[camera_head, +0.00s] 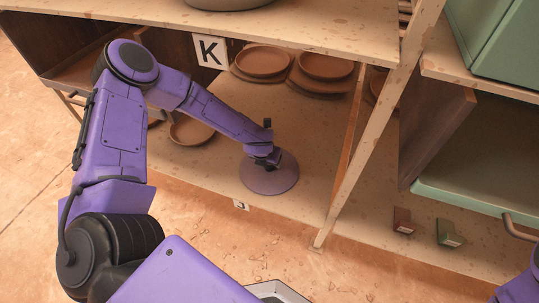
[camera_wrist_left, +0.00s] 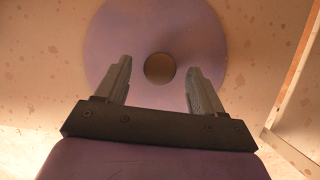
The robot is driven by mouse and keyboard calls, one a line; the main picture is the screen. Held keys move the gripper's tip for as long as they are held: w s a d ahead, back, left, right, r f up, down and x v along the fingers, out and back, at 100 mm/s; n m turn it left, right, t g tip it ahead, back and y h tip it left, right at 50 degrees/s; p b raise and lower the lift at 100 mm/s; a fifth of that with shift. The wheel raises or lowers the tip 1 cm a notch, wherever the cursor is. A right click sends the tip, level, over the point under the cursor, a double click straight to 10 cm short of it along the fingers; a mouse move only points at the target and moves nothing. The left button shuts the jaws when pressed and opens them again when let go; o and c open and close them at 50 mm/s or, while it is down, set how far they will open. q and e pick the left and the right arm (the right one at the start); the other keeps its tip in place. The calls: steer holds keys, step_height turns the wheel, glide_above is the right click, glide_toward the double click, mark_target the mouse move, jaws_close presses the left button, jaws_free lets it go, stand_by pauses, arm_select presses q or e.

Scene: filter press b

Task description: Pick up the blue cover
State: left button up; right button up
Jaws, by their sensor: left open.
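A round, flat cover (camera_head: 269,182) lies on the lower shelf; it looks mauve-purple rather than clearly blue. In the left wrist view the cover (camera_wrist_left: 110,45) shows as a wide disc with a dark round knob (camera_wrist_left: 159,68) at its middle. My left gripper (camera_head: 267,157) is over the cover. In the left wrist view its two fingers (camera_wrist_left: 159,80) are open, one on each side of the knob, with gaps to it. Nothing is held. The head view hides most of the knob behind the gripper. My right gripper is not in view.
Stacks of brown dishes (camera_head: 263,62) (camera_head: 326,66) stand behind, near a white "K" sign (camera_head: 209,51). Another brown dish (camera_head: 190,130) is left, partly behind my arm. A slanted post (camera_head: 376,110) and the upper shelf (camera_head: 310,25) bound the space. Red (camera_head: 403,221) and green (camera_head: 449,232) blocks sit right.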

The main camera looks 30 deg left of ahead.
arm_select(q)
steer(key=x, duration=0.2)
steer(key=shift+w+a+f, duration=0.1)
steer(key=shift+w+f, duration=0.1)
steer(key=shift+f, duration=0.2)
steer(key=shift+r, duration=0.1)
steer(key=c, duration=1.3)
